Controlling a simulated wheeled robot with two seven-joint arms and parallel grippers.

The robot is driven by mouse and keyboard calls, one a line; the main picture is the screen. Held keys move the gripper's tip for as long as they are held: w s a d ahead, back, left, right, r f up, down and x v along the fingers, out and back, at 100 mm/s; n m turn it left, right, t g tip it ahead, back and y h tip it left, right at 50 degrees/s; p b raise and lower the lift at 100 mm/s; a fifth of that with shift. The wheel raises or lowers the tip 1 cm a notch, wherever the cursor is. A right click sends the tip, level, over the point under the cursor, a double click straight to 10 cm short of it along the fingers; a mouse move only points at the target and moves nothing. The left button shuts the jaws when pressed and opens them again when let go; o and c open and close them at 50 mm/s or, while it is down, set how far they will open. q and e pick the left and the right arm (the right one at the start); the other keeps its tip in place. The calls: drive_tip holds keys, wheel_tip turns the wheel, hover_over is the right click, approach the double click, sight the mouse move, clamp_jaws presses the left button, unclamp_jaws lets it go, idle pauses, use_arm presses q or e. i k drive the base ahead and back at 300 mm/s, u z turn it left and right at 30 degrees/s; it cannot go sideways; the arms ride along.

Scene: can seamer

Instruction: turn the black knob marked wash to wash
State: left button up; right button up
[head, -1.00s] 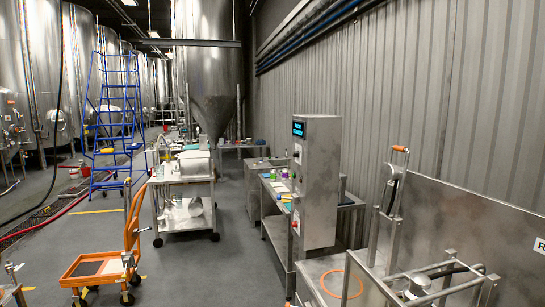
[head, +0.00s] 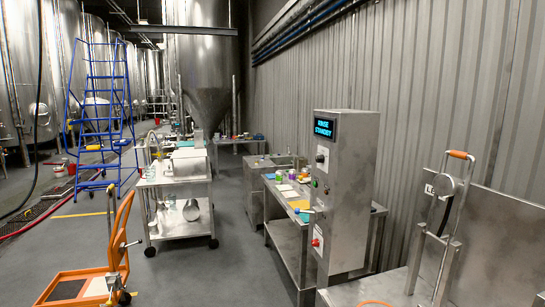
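A tall steel control cabinet (head: 350,200) stands right of centre. Its display (head: 324,128) reads "RINSE STANDBY" in blue-green letters. Below the display, a small black knob (head: 321,158) sits on a pale plate on the cabinet's narrow front face. Its markings and pointer direction are too small to read. Neither of my grippers is in view.
Steel tables (head: 290,240) stand behind the cabinet. A steel frame with an orange-handled lever (head: 457,155) stands at the right. An orange cart (head: 85,285) is at the lower left, and a steel trolley (head: 178,185) stands beyond it. Open floor (head: 200,280) lies between cart and cabinet.

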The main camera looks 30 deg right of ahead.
sight(319, 158)
drive_tip(key=z, duration=0.05)
drive_tip(key=i, duration=0.85)
drive_tip(key=z, duration=1.15)
drive_tip(key=i, duration=0.85)
drive_tip(key=z, duration=0.95)
